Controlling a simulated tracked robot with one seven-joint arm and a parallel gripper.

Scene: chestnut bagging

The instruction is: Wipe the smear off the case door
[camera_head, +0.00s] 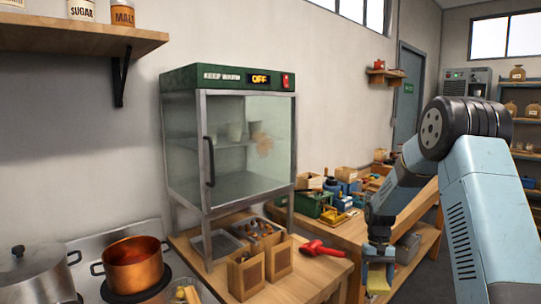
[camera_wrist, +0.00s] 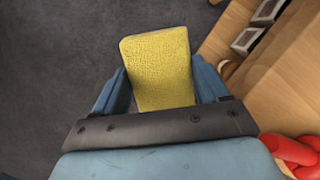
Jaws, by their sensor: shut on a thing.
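The keep-warm case (camera_head: 229,135) stands on the wooden bench, with a green top, a lit "OFF" display and a glass door (camera_head: 250,165) that looks shut, with a dark handle at its left. A brownish smear (camera_head: 263,144) shows on the right part of the glass, a little above mid-height. My gripper (camera_head: 377,268) is to the right of the case and lower, apart from it. It is shut on a yellow sponge (camera_wrist: 160,68), which sticks out between the two blue fingers in the wrist view and also shows in the head view (camera_head: 378,281).
A copper pot (camera_head: 135,265) and a steel pot (camera_head: 35,277) stand on the stove at left. Toolboxes (camera_head: 311,204) crowd the bench behind. Grey floor (camera_wrist: 50,60) lies under my gripper.

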